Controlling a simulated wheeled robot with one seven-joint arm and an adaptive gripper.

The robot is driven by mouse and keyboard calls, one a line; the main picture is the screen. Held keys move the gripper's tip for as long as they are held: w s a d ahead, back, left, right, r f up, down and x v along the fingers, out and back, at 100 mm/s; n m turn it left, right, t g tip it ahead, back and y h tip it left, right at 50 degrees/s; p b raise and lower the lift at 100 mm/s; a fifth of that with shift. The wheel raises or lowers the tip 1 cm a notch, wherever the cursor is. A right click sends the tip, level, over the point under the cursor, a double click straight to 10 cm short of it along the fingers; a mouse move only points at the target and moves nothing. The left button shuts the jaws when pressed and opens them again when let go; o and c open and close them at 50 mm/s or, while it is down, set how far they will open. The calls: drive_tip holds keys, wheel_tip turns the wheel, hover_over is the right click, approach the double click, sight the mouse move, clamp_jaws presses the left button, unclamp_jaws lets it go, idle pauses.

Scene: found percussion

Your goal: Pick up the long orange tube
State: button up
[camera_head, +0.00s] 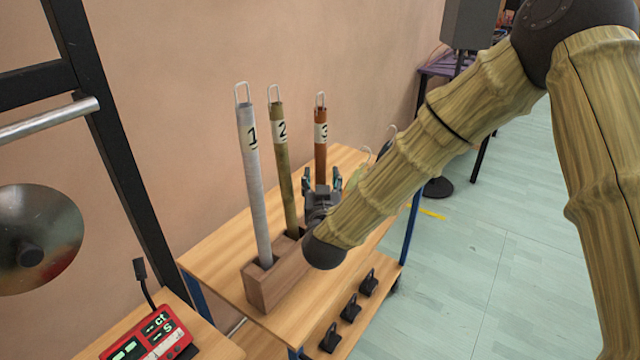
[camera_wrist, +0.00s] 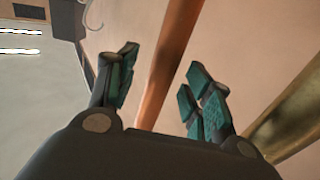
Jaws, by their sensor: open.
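Three tubes stand upright in a wooden holder (camera_head: 270,287) on a wooden cart. The orange-brown tube (camera_head: 320,165) carries a label "3" and a wire loop on top. It is the rightmost tube in the head view, and its lower part is hidden behind my gripper and arm. My gripper (camera_head: 322,183) is open in front of it. In the wrist view the orange tube (camera_wrist: 168,62) runs between the two teal-padded fingers of my gripper (camera_wrist: 160,85), which stand apart from it on both sides. I cannot tell how deep it sits between them.
An olive tube (camera_head: 284,165) marked "2" stands close left of the orange one; it also shows at the right in the wrist view (camera_wrist: 292,118). A grey tube (camera_head: 254,185) marked "1" is further left. Green objects (camera_head: 362,170) lie behind my arm. Black clips (camera_head: 350,307) sit along the cart's lower shelf.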

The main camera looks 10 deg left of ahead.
drive_tip(key=shift+x, duration=1.25)
drive_tip(key=shift+a, duration=0.1)
clamp_jaws()
drive_tip(key=shift+r, duration=0.15)
